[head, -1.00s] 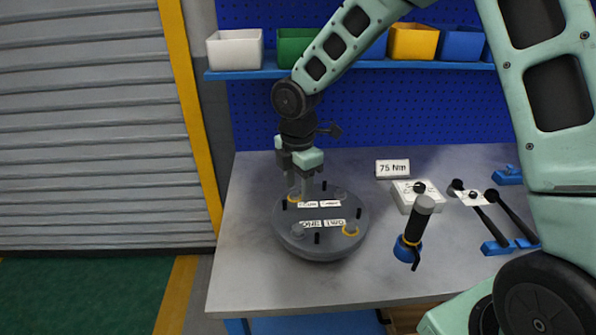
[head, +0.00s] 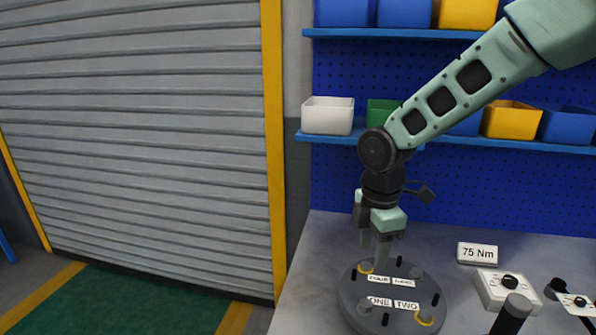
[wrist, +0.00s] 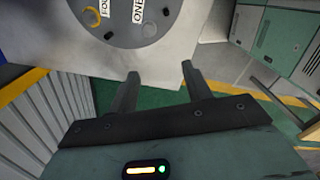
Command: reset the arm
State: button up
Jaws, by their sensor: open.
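The flanged shell (head: 352,312) is a dark grey round disc on the bench, with white labels reading ONE, TWO and others, black pegs and yellow rings. Its lower edge is cut off in the head view. My gripper (head: 382,262) points down over the disc's far left part, by the label reading FOUR. In the wrist view my gripper (wrist: 162,76) is open, with nothing between its fingers. There the disc (wrist: 110,35) lies beyond the fingertips at the top. The gap between fingertips and disc is hard to judge.
A 75 Nm sign (head: 477,253), a white box with a black knob (head: 490,290) and a black-handled tool (head: 513,312) stand to the right on the bench. Shelves with bins (head: 328,116) are behind. A roller shutter (head: 140,130) fills the left.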

jog(key=s+a+r+m, duration=0.1)
jog(key=s+m, duration=0.5)
jog(key=s, duration=0.6)
jog(key=s+a+r+m, duration=0.2)
jog(key=s+a+m, duration=0.2)
jog(key=s, duration=0.9)
jog(key=shift+m+y+b, duration=0.3)
jog(key=shift+m, duration=0.7)
jog(key=shift+w, duration=0.1)
